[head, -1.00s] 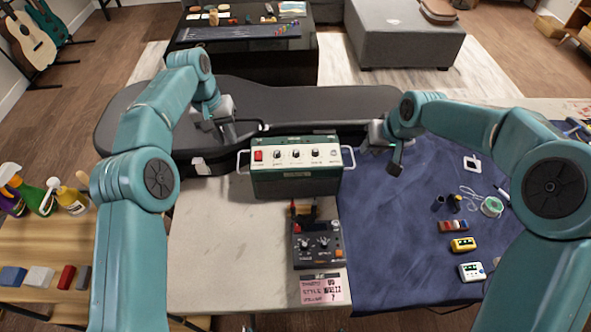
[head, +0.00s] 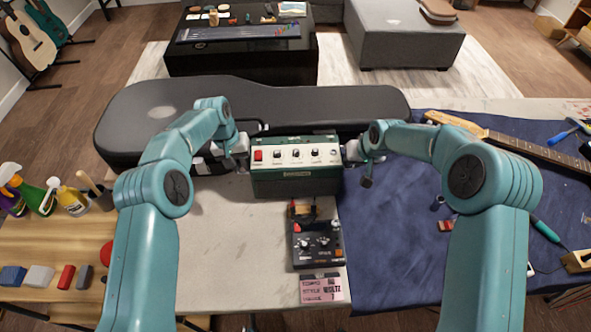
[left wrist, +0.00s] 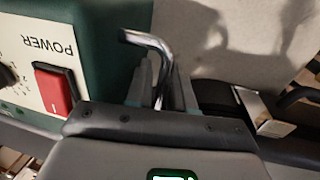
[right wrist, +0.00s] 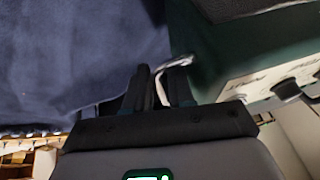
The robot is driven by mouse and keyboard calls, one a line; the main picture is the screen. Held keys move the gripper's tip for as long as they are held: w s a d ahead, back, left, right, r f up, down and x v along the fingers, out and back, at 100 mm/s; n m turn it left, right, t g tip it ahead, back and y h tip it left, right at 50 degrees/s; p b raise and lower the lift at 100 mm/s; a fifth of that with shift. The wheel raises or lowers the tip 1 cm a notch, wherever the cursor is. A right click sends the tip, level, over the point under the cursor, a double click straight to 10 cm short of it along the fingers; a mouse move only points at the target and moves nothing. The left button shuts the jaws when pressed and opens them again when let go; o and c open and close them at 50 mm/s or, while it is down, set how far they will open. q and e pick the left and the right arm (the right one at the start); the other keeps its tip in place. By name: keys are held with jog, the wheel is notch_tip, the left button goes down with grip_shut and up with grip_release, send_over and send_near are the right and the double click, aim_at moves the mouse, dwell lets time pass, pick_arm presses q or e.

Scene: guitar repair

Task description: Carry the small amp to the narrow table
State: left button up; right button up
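The small amp (head: 296,182) is a dark green box with a cream control panel and a red power switch. It stands upright on the pale worktop, in front of the black guitar case. My left gripper (head: 240,146) is at its left metal handle; in the left wrist view (left wrist: 163,75) the open fingers stand on either side of the handle. My right gripper (head: 350,152) is at the right handle; in the right wrist view (right wrist: 160,85) its fingers straddle that handle, apart. I cannot tell which surface is the narrow table.
A pedal (head: 318,245) and a pink note (head: 321,289) lie before the amp. The guitar case (head: 140,125) is close behind it. A blue cloth (head: 400,240) covers the right side, with a guitar neck (head: 535,150). A wooden table (head: 30,300) with bottles stands left; a black low table (head: 240,65) is behind.

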pick_arm(q)
grip_shut()
pick_arm(e)
jog(key=shift+w, duration=0.1)
grip_shut()
pick_arm(q)
jog(key=shift+w, duration=0.1)
dwell(0.8)
jog(key=shift+w+r+p, duration=0.2)
jog(key=shift+r+p, duration=0.1)
pick_arm(e)
jog(key=shift+w+r, duration=0.2)
jog(key=shift+r, duration=0.1)
